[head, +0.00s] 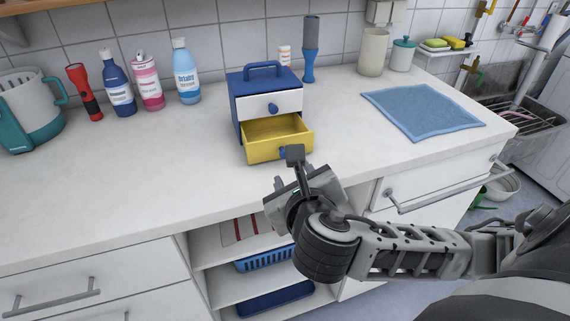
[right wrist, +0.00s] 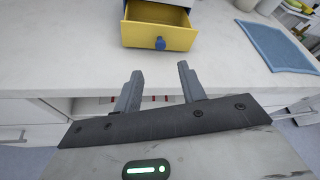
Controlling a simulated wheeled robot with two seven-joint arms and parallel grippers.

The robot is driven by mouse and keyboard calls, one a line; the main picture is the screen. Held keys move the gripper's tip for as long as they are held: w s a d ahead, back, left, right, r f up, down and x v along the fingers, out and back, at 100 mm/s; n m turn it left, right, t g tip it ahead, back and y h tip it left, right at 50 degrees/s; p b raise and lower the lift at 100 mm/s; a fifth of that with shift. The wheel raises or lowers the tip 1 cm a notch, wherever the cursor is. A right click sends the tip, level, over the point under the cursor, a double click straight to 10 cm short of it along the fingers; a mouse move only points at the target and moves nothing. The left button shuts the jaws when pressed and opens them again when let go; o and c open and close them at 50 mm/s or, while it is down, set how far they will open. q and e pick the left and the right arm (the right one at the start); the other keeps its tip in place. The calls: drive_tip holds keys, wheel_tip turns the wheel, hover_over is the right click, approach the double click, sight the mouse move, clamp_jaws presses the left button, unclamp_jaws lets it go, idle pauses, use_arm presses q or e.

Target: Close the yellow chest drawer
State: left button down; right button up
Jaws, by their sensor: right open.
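A small blue chest (head: 237,106) with a top handle stands on the white counter. Its upper drawer (head: 270,105) is white with a blue knob and is shut. Its lower drawer is the yellow drawer (head: 284,149), pulled out toward me and empty as far as I see. In the right wrist view the yellow drawer (right wrist: 184,38) shows its front with a blue knob. My right gripper (head: 283,170) is open and empty, in front of the drawer at the counter's front edge, apart from it in the right wrist view (right wrist: 158,78). My left gripper is not in view.
Bottles (head: 118,88) and a red flashlight (head: 84,92) stand left of the chest. A blue towel (head: 422,110) lies to the right.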

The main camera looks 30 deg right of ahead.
sight(284, 154)
drive_tip(key=x, duration=1.1)
drive_tip(key=shift+w+d+b, duration=0.15)
drive_tip(key=shift+w+b, duration=0.05)
drive_tip(key=shift+b, duration=0.1)
